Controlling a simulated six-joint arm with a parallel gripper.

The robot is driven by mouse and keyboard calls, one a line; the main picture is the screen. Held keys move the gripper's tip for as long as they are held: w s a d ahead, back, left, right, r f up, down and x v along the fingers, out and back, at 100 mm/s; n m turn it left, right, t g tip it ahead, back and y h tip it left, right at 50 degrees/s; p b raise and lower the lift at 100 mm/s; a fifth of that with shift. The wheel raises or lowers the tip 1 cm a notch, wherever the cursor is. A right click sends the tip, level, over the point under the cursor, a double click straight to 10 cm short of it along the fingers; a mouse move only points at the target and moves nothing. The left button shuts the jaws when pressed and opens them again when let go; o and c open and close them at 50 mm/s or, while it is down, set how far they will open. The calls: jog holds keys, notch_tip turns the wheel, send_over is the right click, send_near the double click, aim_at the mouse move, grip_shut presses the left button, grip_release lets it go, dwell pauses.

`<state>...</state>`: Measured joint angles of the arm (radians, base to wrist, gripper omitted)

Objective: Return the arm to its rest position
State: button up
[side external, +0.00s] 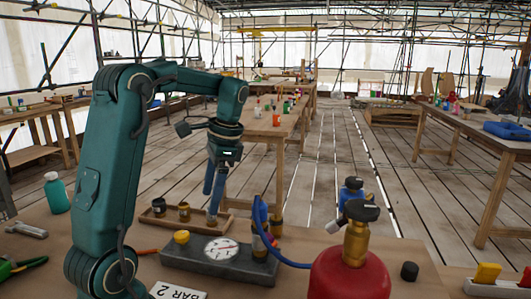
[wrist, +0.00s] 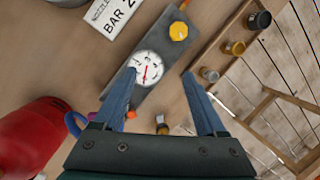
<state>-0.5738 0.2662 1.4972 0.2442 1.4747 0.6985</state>
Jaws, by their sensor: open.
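My gripper (side external: 213,190) is open, with its blue fingers pointing down above the bench. In the side view its tips are near a wooden tray (side external: 159,223) and a grey gauge block (side external: 250,270). In the wrist view my gripper (wrist: 158,74) has its fingers apart and nothing held between them. The white dial (wrist: 148,69) of the gauge block shows between the fingertips. A yellow knob (wrist: 178,31) sits on that block.
A red cylinder (side external: 350,277) with a brass valve and blue hose (side external: 290,262) stands at the front right. The tray holds small metal pots (wrist: 235,48). A BAR 2 plate (side external: 178,292) lies in front. A teal bottle (side external: 56,193) stands at the left.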

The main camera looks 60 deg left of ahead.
jog(key=s+d+n+t+h, duration=0.1)
jog(key=d+t, duration=0.3)
jog(key=d, duration=0.5)
jog(key=s+d+t, duration=0.4)
jog(key=d, duration=0.6)
jog(key=shift+n+h, duration=0.4)
